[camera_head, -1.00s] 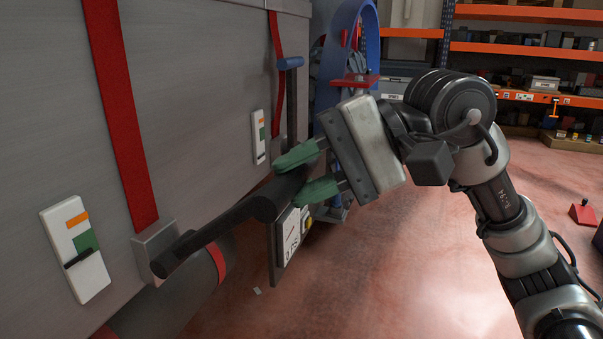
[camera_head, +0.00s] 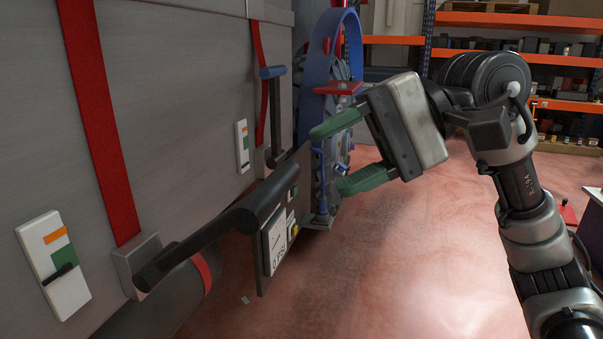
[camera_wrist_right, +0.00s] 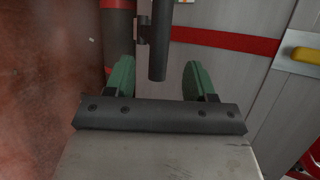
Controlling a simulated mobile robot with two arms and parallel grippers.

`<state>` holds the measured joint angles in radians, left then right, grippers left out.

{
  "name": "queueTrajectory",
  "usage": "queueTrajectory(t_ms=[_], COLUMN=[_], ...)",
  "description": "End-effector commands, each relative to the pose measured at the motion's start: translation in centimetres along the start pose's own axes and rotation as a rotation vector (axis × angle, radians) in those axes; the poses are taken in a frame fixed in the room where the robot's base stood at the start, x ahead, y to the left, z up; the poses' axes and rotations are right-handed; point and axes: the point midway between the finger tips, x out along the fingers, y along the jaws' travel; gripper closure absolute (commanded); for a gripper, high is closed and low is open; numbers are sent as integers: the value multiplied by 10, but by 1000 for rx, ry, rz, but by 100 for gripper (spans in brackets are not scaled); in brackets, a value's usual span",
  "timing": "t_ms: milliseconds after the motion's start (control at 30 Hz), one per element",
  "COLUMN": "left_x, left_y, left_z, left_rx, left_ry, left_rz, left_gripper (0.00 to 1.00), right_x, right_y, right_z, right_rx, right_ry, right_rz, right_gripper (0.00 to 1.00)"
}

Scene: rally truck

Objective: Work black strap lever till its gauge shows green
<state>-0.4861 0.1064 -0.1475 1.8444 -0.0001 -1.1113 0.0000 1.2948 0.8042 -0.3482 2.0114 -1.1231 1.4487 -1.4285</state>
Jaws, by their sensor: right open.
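The black strap lever (camera_head: 205,240) sticks out from a bracket at the foot of the near red strap (camera_head: 100,120) on the grey crate's side, its thick black grip pointing toward my right gripper. Its white gauge (camera_head: 35,240) has an orange and a green band; the black pointer lies at the green band's lower edge. My right gripper (camera_head: 331,160) is open and empty, with green fingers, and stands apart from the grip, to its right. In the right wrist view the black grip (camera_wrist_right: 159,45) lies ahead, between the lines of the fingers. My left gripper is out of view.
A blue round frame (camera_head: 345,25) stands beyond. Red floor is open at right.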

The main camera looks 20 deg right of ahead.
Motion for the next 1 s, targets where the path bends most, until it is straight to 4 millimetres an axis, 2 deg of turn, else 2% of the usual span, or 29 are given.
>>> queueTrajectory(t_ms=[100, 300, 1000], left_x=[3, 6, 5], left_y=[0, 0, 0], left_z=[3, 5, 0], left_rx=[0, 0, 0], left_ry=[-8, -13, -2], left_rz=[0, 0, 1], left_gripper=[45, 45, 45], right_x=[-21, -38, -39], right_y=[0, 0, 0], right_z=[0, 0, 0], right_rx=[2, 0, 0], right_ry=[1, -1, -1], right_rz=[-1, 1, 1], right_gripper=[45, 45, 45])
